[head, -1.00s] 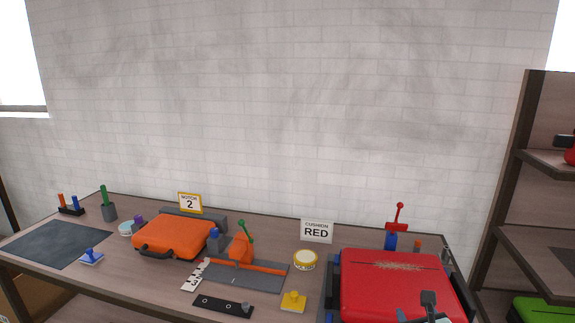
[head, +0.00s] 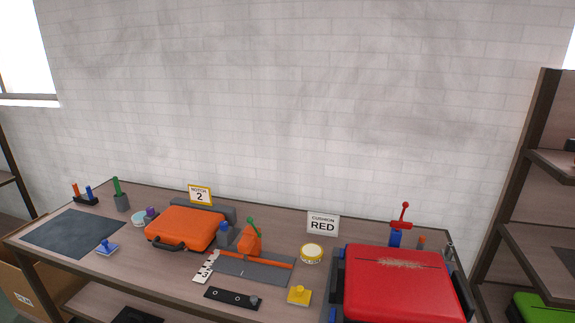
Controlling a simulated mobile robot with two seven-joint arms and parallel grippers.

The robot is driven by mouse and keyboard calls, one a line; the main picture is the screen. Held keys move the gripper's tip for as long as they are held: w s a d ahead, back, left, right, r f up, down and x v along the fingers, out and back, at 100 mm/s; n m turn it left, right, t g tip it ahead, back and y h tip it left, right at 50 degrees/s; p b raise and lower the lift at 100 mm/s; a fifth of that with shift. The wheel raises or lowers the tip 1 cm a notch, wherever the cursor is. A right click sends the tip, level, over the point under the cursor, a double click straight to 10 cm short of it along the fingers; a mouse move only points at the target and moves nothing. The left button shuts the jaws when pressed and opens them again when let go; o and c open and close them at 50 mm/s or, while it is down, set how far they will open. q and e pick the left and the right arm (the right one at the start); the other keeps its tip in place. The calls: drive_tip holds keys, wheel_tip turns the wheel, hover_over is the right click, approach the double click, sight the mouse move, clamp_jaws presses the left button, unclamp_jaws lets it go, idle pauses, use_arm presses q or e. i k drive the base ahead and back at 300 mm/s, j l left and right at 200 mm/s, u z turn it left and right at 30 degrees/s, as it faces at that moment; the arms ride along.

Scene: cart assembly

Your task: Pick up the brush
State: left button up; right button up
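No object shows clearly as a brush. Neither of my grippers is in the head view, and nothing is seen held.
The table (head: 150,273) holds an orange case (head: 185,228), a dark mat (head: 72,233), a blue stamp-like piece (head: 107,248), an orange clamp with green lever (head: 250,240), a yellow tin (head: 312,253) and a large red case (head: 400,285). Shelves (head: 525,215) stand at right.

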sight(117, 189)
drive_tip(key=i+j+u, duration=0.1)
drive_tip(key=j+u, duration=0.25)
drive_tip(key=i+j+u, duration=0.2)
drive_tip(key=j+u, duration=0.15)
drive_tip(key=i+j+u, duration=0.2)
drive_tip(key=u, duration=0.15)
drive_tip(key=j+z, duration=0.1)
drive_tip(key=z, duration=1.85)
drive_tip(key=u, duration=1.95)
drive_tip(key=z, duration=0.25)
